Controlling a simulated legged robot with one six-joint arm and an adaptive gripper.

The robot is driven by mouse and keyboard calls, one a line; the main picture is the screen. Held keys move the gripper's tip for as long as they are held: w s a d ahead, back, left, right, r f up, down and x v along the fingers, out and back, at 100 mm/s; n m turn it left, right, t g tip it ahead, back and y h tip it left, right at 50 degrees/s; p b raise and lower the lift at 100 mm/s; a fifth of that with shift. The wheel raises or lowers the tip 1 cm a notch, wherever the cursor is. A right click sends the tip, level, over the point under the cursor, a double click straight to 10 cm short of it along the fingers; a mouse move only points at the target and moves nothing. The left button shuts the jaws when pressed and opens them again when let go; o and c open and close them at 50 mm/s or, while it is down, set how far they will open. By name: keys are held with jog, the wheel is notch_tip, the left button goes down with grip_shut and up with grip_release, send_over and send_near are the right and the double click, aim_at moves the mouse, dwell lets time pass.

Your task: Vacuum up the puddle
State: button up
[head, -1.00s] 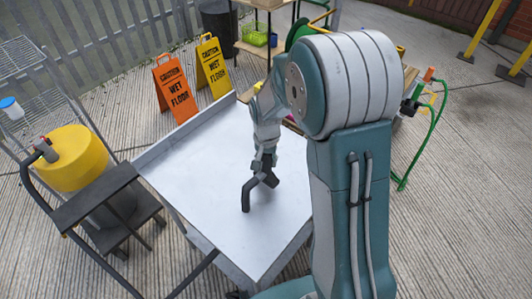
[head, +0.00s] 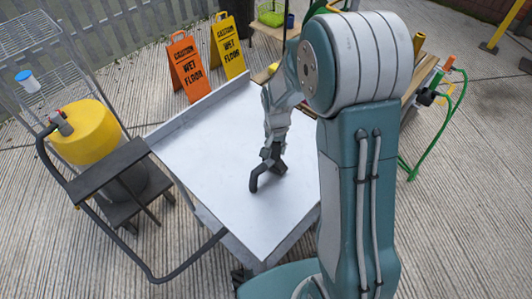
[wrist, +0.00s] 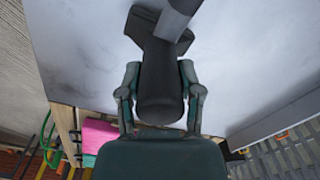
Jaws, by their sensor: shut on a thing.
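My gripper (head: 273,158) is over a pale, low-rimmed table (head: 205,145). It is shut on a dark, bent nozzle (head: 256,181), which also fills the middle of the wrist view (wrist: 160,75) between the two fingers. The nozzle's tip is at or just above the table top; contact cannot be told. A yellow-topped vacuum canister (head: 88,130) with a dark body stands left of the table. I cannot make out a distinct puddle; the table top shows only faint mottling in the wrist view.
A dark tube (head: 110,247) loops from the canister towards the table's front. Orange (head: 187,66) and yellow (head: 228,45) wet-floor signs stand behind the table. A wire rack (head: 28,45) is at far left. Wooden shelving and a green hose (head: 437,139) are at right.

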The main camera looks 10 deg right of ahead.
jog(key=shift+s+a+r, duration=0.1)
jog(key=shift+s+a, duration=0.15)
jog(key=shift+a, duration=0.35)
jog(key=shift+s+a+f, duration=0.1)
jog(key=shift+s+a, duration=0.15)
jog(key=shift+a, duration=0.35)
jog(key=shift+s+a+r, duration=0.1)
jog(key=shift+s+a, duration=0.15)
jog(key=shift+a, duration=0.35)
jog(key=shift+w, duration=0.1)
jog(key=w+a, duration=0.2)
jog(key=w, duration=0.8)
jog(key=shift+w, duration=0.4)
dwell(0.6)
dwell(0.6)
notch_tip(320, 180, up, 7)
dwell(0.8)
jog(key=shift+d, duration=0.1)
